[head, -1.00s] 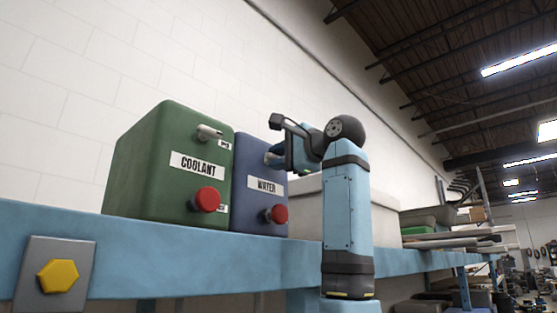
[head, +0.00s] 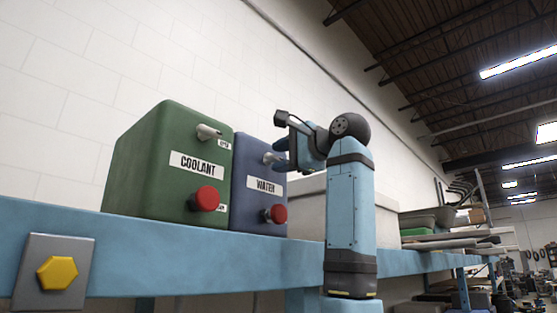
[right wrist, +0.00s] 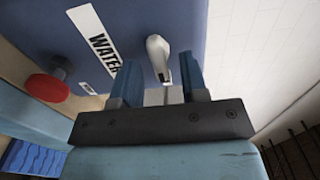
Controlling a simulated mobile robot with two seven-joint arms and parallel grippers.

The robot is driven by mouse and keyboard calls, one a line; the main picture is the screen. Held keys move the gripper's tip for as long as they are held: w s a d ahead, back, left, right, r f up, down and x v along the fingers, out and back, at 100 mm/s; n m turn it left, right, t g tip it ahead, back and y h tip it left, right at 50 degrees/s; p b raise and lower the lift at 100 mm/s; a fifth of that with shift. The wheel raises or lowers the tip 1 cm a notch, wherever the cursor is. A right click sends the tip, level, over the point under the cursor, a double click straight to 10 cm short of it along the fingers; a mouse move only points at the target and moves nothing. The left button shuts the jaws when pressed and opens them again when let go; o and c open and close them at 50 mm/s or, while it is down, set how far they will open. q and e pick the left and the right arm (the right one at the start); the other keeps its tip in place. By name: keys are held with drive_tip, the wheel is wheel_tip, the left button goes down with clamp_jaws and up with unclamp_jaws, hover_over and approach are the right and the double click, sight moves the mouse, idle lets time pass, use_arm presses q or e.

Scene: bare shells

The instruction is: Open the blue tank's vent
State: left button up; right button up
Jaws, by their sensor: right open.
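The blue tank (head: 252,205) stands on the shelf right of a green tank and bears a WATER label. Its upper front carries a pale metal vent lever (head: 270,158), partly hidden by my right gripper (head: 281,154). In the right wrist view the lever (right wrist: 156,48) shows in the gap between the two blue fingers of the right gripper (right wrist: 159,66). The fingers are spread and empty, one on each side of the lever; I cannot tell whether either touches it. My left gripper is not in view.
The green tank (head: 150,170), labelled COOLANT, has its own lever and red knob (head: 205,198). A red knob (head: 276,214) sits low on the blue tank. A pale box (head: 307,210) stands behind my right arm. A yellow hexagonal knob (head: 57,273) is on the shelf's front.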

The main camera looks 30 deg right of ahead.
drive_tip(key=b+v, duration=0.3)
drive_tip(key=v, duration=0.9)
drive_tip(key=shift+s+d, duration=0.2)
drive_tip(key=shift+s, duration=0.15)
